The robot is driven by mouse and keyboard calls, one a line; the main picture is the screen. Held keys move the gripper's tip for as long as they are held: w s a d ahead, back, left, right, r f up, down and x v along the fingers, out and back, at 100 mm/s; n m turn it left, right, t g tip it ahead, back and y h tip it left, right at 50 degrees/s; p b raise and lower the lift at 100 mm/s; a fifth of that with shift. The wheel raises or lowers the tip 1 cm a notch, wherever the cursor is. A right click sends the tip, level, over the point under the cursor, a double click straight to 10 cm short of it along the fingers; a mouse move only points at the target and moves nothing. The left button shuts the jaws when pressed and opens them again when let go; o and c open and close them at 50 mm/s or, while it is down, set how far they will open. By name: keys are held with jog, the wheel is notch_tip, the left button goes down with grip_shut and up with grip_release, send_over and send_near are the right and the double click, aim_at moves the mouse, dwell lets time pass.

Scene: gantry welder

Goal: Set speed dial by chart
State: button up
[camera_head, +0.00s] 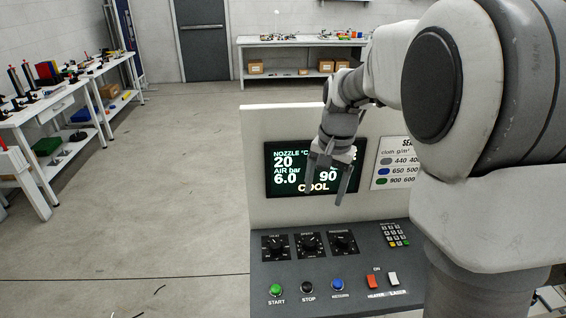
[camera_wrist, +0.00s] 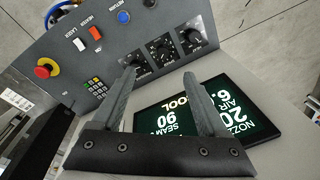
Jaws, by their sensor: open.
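The speed dial appears to be the middle of three black dials on the grey sloped panel, and this middle dial (camera_head: 308,244) also shows in the wrist view (camera_wrist: 162,50). Its label is too small to read surely. The chart (camera_head: 393,163) is a white sign right of the screen, partly hidden by my arm. It reads "cloth g/m²" with grey, blue and green dots beside number rows. The screen (camera_head: 285,182) reads nozzle 20, air 6.0, 90 and COOL. My gripper (camera_head: 324,197) is open and empty in front of the screen, above and apart from the dials.
Left and right dials (camera_head: 275,246) (camera_head: 341,242) flank the middle one closely. A red emergency stop (camera_wrist: 45,68) shows in the wrist view. Floor left is mostly clear.

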jog(key=m+g+p, duration=0.1)
jog(key=m+p, duration=0.1)
send_near(310, 241)
jog(key=shift+h, duration=0.3)
jog(key=f+p, duration=0.1)
jog(key=f, duration=0.3)
jog(key=f+p, duration=0.1)
jog(key=f, duration=0.4)
jog(key=shift+w+a, duration=0.2)
grip_shut()
